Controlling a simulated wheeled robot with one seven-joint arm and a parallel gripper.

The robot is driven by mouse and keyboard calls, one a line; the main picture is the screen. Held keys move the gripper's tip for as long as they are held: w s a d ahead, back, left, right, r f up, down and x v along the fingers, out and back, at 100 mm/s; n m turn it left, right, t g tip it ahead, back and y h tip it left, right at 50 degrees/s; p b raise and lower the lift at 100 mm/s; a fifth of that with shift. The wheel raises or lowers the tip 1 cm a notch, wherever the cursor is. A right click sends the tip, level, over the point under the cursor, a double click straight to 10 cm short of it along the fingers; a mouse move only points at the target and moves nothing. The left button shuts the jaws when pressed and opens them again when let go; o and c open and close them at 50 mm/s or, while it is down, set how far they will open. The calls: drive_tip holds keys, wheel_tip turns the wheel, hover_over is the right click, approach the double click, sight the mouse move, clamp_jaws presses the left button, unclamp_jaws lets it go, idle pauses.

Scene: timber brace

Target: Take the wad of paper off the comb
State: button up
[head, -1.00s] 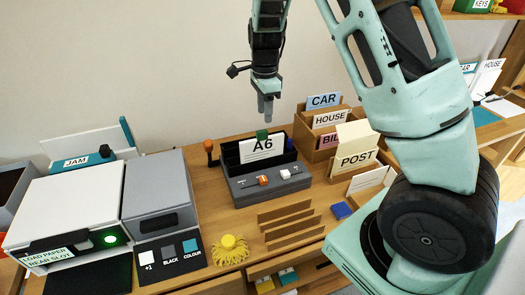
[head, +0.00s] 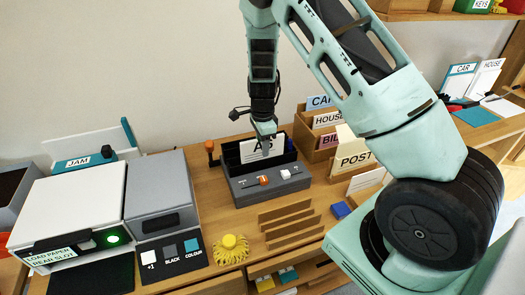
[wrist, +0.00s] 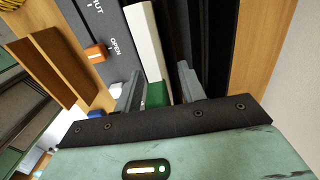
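The wad of paper (head: 252,152) is a white block marked A6, standing upright in the black back of a grey machine (head: 265,185). In the wrist view, its white top edge (wrist: 145,40) runs away from me and a green piece (wrist: 157,94) sits at its near end. My gripper (head: 266,139) is over the wad and hides part of its label. In the wrist view, my gripper's fingers (wrist: 158,76) are apart, one on each side of the green piece. I cannot tell whether they touch. The comb itself is hidden. An orange slider (wrist: 95,53) sits beside the word OPEN.
An orange-topped lever (head: 209,147) stands at the machine's left. Brown strips (head: 288,225) and a yellow tufted thing (head: 231,248) lie in front. A grey printer (head: 157,195) is left.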

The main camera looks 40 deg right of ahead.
clamp_jaws()
